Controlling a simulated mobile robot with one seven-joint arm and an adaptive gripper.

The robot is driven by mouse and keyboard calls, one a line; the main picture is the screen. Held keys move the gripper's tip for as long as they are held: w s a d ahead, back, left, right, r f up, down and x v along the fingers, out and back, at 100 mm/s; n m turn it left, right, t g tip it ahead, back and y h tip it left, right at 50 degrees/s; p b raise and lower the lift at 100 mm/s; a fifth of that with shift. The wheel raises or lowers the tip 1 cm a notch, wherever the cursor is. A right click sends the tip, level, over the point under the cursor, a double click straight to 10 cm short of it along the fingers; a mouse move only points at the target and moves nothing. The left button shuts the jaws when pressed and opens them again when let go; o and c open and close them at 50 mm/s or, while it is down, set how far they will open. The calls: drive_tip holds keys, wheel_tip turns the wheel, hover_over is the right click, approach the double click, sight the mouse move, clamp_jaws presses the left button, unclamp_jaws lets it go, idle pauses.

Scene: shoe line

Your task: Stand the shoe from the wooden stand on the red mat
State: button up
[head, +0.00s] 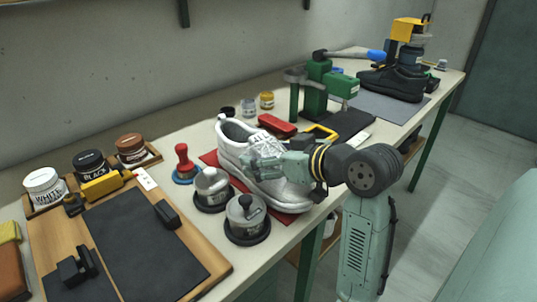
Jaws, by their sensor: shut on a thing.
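The white and silver shoe (233,138) is upright over the red mat (208,158), its heel toward the back left and its toe toward the front right. Red edges show at its heel and below its toe; its body hides most of the mat. I cannot tell whether the sole touches the mat. My gripper (262,164) reaches in from the right and is shut on the shoe's side. A wooden stand (58,238) with a dark pad and black blocks is at front left, with no shoe on it.
Two metal-lidded pots (212,184) (246,217) stand close to the shoe's front left. A red-handled stamp (183,160) is at its left. A red box (277,125), a yellow frame (320,133) and a green press (318,90) are behind. A black shoe (393,83) is at the far end.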

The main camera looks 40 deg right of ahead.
drive_tip(key=shift+f, duration=0.2)
drive_tip(key=o, duration=1.5)
drive_tip(key=shift+c, duration=0.2)
drive_tip(key=shift+r, duration=0.25)
wheel_tip(320, 180, up, 4)
drive_tip(key=b, duration=0.2)
hover_over(309, 192)
drive_tip(key=shift+w+r, duration=0.1)
drive_tip(key=shift+w, duration=0.2)
drive_tip(key=shift+s+r, duration=0.15)
drive_tip(key=shift+s, duration=0.15)
